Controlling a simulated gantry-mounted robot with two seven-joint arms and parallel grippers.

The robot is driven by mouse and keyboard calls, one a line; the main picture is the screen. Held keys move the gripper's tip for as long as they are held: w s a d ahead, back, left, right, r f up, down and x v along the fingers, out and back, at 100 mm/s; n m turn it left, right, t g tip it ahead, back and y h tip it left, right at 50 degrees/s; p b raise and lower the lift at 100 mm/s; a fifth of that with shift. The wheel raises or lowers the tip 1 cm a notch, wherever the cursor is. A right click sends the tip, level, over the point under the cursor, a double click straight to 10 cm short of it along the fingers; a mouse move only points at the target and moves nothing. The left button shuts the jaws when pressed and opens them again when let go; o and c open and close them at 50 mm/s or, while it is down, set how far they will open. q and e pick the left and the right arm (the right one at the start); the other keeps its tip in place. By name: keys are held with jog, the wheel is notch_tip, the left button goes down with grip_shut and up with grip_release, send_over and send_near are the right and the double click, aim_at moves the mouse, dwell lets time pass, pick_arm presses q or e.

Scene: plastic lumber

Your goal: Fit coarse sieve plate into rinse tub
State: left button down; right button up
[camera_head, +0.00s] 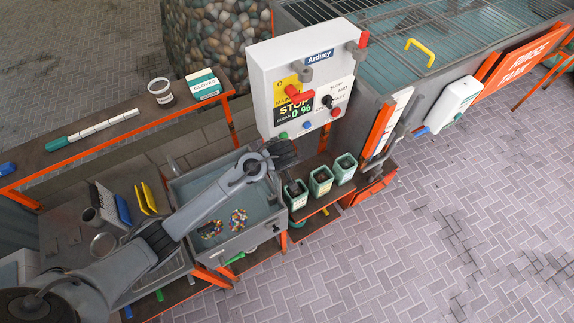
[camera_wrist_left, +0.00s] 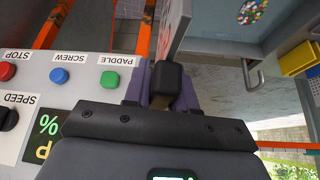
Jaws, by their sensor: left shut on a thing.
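The rinse tub (camera_head: 183,195) is a grey basin with water and two patches of coloured pellets, left of centre in the head view. It also shows at the top of the left wrist view (camera_wrist_left: 208,48). My left gripper (camera_head: 283,152) is beyond the tub's far right corner, near the control box. In the left wrist view it is shut on a dark grip block (camera_wrist_left: 165,85). A thin grey plate (camera_wrist_left: 178,25), seen nearly edge-on, extends from there beside the tub; it appears to be the coarse sieve plate. Its holes are not visible. My right gripper is not in view.
A white control box (camera_head: 270,70) with buttons stands close to my left gripper. Green pots (camera_head: 320,180) stand right of the tub. Yellow and blue handled pieces (camera_head: 148,198) stand left of it. A shelf (camera_head: 100,140) runs behind, and a large tank (camera_head: 400,60) fills the back right.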

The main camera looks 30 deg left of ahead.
pick_arm(q)
jog(key=w+a+n, duration=0.1)
jog(key=w+a, duration=0.1)
jog(key=a, duration=0.6)
jog(key=shift+f+n+g+y, duration=0.25)
jog(key=shift+n+g+y, duration=0.05)
jog(key=shift+n+g, duration=0.1)
jog(key=p, duration=0.6)
jog(key=shift+d, duration=0.1)
